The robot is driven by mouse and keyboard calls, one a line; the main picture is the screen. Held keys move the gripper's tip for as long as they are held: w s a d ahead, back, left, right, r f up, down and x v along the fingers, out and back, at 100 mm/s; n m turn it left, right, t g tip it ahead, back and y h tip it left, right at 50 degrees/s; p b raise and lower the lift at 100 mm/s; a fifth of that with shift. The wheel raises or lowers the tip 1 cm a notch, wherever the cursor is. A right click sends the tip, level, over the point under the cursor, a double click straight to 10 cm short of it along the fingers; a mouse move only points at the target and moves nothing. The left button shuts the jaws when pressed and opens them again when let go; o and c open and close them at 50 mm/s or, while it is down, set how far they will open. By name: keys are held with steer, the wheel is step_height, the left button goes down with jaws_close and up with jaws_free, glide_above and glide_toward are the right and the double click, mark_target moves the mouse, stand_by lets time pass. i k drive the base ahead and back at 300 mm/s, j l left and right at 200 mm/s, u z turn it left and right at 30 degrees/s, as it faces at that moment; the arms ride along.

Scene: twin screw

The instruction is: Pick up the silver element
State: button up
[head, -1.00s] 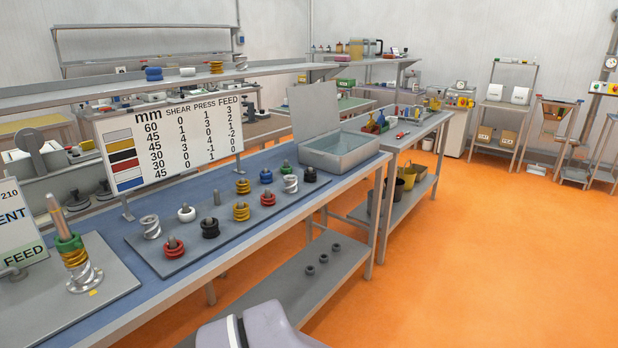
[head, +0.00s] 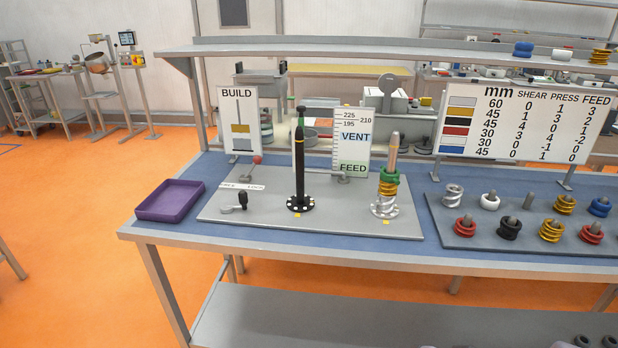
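A silver screw element (head: 452,196) stands at the left back of the grey peg board (head: 470,242), beside a white element (head: 489,202). Another silver element (head: 385,208) sits at the foot of the right shaft (head: 393,150), below yellow (head: 389,186) and green (head: 389,175) elements. My gripper is not in view.
Red (head: 465,224), black (head: 509,228), yellow (head: 551,230) and blue (head: 599,206) elements share the peg board. A purple tray (head: 170,201) is at the bench's left. Signs and a price-like chart (head: 520,120) stand behind. The orange floor in front is open.

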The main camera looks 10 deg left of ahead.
mark_target(452, 199)
steer(key=i+l+u, duration=0.25)
steer(key=i, duration=0.4)
steer(key=i+l+u, duration=0.25)
steer(key=i+l, duration=0.35)
